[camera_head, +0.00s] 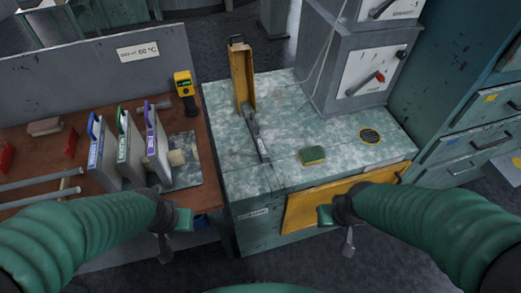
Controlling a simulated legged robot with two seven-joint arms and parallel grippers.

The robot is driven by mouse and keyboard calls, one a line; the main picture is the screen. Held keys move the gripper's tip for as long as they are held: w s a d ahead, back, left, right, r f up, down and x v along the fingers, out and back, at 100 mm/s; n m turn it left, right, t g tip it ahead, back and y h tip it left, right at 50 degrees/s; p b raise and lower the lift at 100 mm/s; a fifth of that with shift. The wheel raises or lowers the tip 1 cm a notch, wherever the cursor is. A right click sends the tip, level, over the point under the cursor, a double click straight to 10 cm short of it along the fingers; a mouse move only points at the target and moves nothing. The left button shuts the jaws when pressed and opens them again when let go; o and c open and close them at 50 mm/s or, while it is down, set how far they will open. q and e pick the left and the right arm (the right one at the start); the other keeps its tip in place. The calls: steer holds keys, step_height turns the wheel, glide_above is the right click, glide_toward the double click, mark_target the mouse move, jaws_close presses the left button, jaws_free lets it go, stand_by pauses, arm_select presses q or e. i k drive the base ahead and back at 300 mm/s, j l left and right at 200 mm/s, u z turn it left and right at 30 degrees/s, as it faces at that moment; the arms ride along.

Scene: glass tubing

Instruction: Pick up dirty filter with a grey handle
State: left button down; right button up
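A long grey piece that looks like a handle (256,135) lies on the worn green bench top, at the near end of an upright, open yellow housing (242,75). I cannot make out a filter body there; the housing may hide it. My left gripper (172,235) is low in the picture, in front of the brown table's near edge. My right gripper (338,232) is in front of the green bench's yellow front panel. Both are apart from the grey piece, and nothing shows in either. Their finger gaps are not clear.
A grey cabinet (340,60) stands at the back.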

mark_target(252, 123)
steer(key=u, duration=0.4)
steer(key=l+u, duration=0.15)
steer(key=u, duration=0.25)
steer(key=l+u, duration=0.1)
steer(key=u, duration=0.3)
steer(key=l+u, duration=0.1)
steer(key=u, duration=0.3)
steer(key=k+l+u, duration=0.1)
steer(key=l+u, duration=0.15)
steer(key=l, duration=0.15)
steer(key=k+l+u, duration=0.1)
steer(key=l+u, duration=0.15)
steer(key=k+l+u, duration=0.2)
steer(key=l, duration=0.25)
steer(key=k+l+u, duration=0.1)
steer(key=l+u, duration=0.15)
steer(key=k+l, duration=0.25)
steer(key=l, duration=0.25)
